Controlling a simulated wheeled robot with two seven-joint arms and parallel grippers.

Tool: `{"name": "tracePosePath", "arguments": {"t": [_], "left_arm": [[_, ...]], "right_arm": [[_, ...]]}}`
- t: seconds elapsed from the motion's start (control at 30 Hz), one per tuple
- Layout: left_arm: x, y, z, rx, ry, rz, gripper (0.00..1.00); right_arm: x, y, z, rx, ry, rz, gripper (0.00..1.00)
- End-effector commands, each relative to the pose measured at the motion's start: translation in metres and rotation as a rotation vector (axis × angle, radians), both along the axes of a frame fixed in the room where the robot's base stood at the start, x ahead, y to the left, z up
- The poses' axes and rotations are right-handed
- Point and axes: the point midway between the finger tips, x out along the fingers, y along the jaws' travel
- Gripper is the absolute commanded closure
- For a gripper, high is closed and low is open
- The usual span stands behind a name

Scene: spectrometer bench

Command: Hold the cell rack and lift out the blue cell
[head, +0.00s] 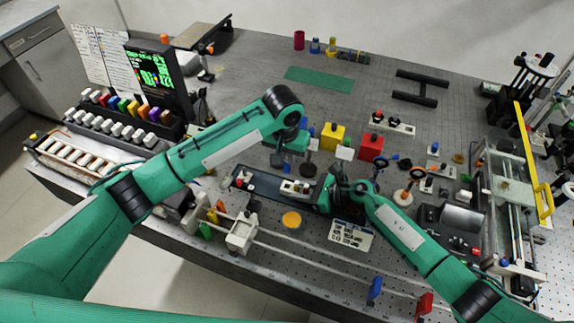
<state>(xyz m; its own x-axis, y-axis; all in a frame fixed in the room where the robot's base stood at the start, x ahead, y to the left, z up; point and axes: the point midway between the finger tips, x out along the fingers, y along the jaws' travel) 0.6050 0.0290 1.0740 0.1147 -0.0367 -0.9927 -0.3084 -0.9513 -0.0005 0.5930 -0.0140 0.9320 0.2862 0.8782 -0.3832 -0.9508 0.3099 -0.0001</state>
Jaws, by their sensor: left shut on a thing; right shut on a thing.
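The cell rack (295,187) looks like a small pale block with dark tops, lying in a long black tray. My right gripper (321,193) comes in from the right and is shut at the rack's right end; its fingertips are partly hidden by the hand. My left gripper (278,158) is above and behind the rack, pointing down, apart from it. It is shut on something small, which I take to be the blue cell.
A yellow block (332,136) and a red block (371,147) stand behind the grippers. A white slotted plate (351,236) and an orange disc (291,219) lie in front. A rail carriage (241,234) is at the left front. The green mat (319,79) at the back is clear.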

Motion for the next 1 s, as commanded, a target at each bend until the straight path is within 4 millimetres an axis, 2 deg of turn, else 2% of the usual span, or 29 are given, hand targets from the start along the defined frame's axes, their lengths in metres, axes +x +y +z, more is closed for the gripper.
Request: {"name": "tracePosePath", "arguments": {"t": [0.27, 0.3, 0.4, 0.43, 0.77, 0.87, 1.0], "left_arm": [[0.0, 0.0, 0.004, 0.0, 0.0, 0.0, 1.0], [0.0, 0.0, 0.004, 0.0, 0.0, 0.0, 1.0], [0.0, 0.0, 0.004, 0.0, 0.0, 0.0, 1.0], [0.0, 0.0, 0.004, 0.0, 0.0, 0.0, 1.0], [0.0, 0.0, 0.004, 0.0, 0.0, -0.001, 1.0], [0.0, 0.0, 0.004, 0.0, 0.0, -0.001, 1.0], [0.0, 0.0, 0.004, 0.0, 0.0, -0.001, 1.0]], "right_arm": [[0.0, 0.0, 0.0, 0.0, 0.0, 0.0, 0.9], [0.0, 0.0, 0.0, 0.0, 0.0, 0.0, 0.66], [0.0, 0.0, 0.0, 0.0, 0.0, 0.0, 0.46], [0.0, 0.0, 0.0, 0.0, 0.0, 0.0, 0.42], [-0.001, -0.002, 0.001, 0.0, 0.0, 0.0, 0.42], [-0.003, -0.01, 0.004, 0.0, -0.001, -0.001, 0.42], [-0.009, -0.031, 0.012, -0.003, -0.002, 0.0, 0.42]]}}
